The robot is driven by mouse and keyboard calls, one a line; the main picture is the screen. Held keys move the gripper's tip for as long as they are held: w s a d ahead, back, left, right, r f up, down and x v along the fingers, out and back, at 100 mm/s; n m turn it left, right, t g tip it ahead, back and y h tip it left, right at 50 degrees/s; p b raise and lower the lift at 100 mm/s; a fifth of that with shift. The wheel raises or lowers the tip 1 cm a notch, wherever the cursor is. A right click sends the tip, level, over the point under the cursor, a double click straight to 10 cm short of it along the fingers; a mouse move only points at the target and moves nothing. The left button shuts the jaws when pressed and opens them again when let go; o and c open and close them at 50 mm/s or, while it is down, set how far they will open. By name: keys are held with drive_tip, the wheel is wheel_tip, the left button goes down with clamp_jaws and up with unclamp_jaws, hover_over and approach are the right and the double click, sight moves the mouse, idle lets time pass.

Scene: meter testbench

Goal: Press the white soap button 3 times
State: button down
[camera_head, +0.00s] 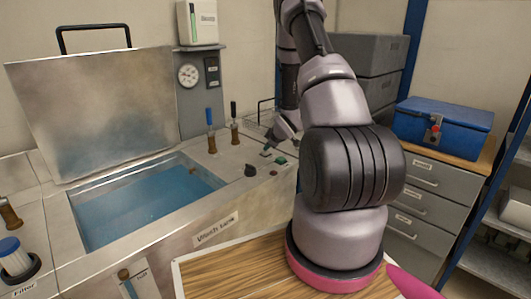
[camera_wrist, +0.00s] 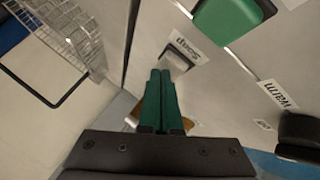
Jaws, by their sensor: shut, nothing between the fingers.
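The soap button (camera_wrist: 177,59) is a small pale square beside a label reading "Soap" in the wrist view, partly hidden by my fingertips. My gripper (camera_wrist: 161,72) has dark green fingers that are shut together with nothing between them. The fingertips are right at the lower edge of the button in that picture; I cannot tell whether they touch it. In the head view my gripper (camera_head: 268,148) points down at the panel beside the tank, and the button there is too small to make out clearly.
A green button (camera_wrist: 228,18) and a black knob (camera_wrist: 300,137) are near the soap button. Two upright levers with blue (camera_head: 210,130) and black (camera_head: 234,122) handles stand behind. An open tank of blue water (camera_head: 140,205) lies left. A wire basket (camera_wrist: 70,32) is at the wrist view's upper left.

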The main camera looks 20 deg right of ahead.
sight(267, 152)
drive_tip(key=shift+f, duration=0.2)
drive_tip(key=shift+r, duration=0.9)
drive_tip(key=shift+r, duration=2.45)
idle(0.8)
wheel_tip(267, 152, up, 4)
drive_tip(key=shift+f, duration=0.1)
idle(0.3)
